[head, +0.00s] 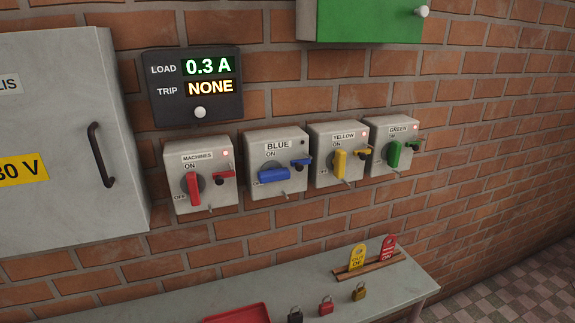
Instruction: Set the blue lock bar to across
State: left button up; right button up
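The blue switch box (276,150) is mounted on the brick wall, second from left in a row of similar boxes. Its blue handle (273,175) lies roughly horizontal, unlike the upright handles of the other boxes. The small blue lock bar (300,162) sits to the right of the handle and looks roughly horizontal. It is too small to tell exactly how it is seated. Neither of my grippers shows in the head view.
Red (193,188), yellow (340,163) and green (394,154) handles flank it. A display (192,86) reads 0.3 A, NONE. A grey cabinet (60,140) stands left. The shelf (215,293) below holds a red tray (238,314), several padlocks (326,306) and a tag rack (370,267).

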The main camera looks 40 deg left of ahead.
aim_at(298, 164)
jog(key=k, duration=1.1)
jog(key=u, duration=0.9)
jog(key=i, duration=1)
jog(key=u, duration=0.2)
